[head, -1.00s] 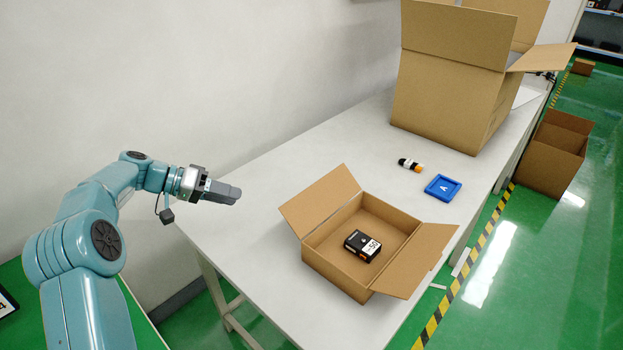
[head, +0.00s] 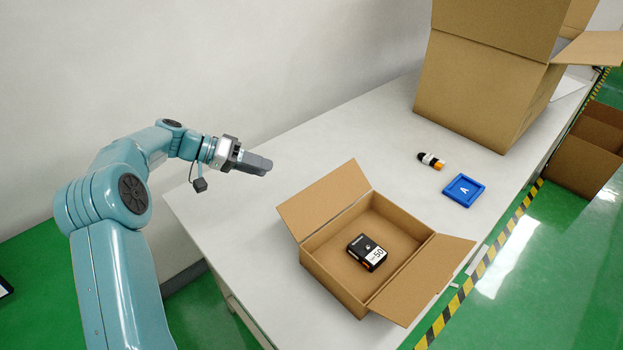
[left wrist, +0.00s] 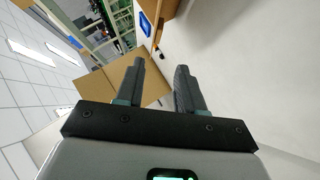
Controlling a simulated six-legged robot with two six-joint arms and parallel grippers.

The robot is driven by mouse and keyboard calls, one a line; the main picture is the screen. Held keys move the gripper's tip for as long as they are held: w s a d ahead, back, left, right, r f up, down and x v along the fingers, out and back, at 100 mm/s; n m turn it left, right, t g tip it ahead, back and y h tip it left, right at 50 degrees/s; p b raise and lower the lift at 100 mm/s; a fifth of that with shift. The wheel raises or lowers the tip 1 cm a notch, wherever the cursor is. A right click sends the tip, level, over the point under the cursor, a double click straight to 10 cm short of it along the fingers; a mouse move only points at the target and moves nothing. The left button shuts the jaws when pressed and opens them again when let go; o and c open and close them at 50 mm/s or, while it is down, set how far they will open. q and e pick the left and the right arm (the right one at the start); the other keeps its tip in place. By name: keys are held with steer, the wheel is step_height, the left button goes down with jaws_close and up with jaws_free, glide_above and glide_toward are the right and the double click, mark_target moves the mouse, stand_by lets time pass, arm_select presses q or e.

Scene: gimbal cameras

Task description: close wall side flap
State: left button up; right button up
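The small open cardboard box (head: 335,287) stands on the table. Its wall side flap (head: 325,199) sticks up and outward to the left. The opposite flap (head: 422,281) is folded outward to the right. A black item with a "-50" label (head: 367,252) lies inside the box. My left gripper (head: 268,166) is in the air left of the wall side flap, apart from it. In the left wrist view its two fingers (left wrist: 160,84) are spread with nothing between them, and cardboard (left wrist: 92,97) shows beyond. My right gripper is not in view.
A large open cardboard box (head: 480,95) stands at the back of the table (head: 255,245). A black, white and orange item (head: 431,160) and a blue tray marked A (head: 464,190) lie between the boxes. The wall (head: 250,60) runs along the left. Another carton (head: 590,155) is on the floor.

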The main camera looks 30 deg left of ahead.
mark_target(313, 185)
arm_select(q)
steer(key=p+x, duration=0.3)
steer(key=x, duration=1)
steer(key=shift+s+d, duration=0.1)
steer(key=shift+d, duration=0.3)
steer(key=shift+f, duration=0.15)
jaws_close()
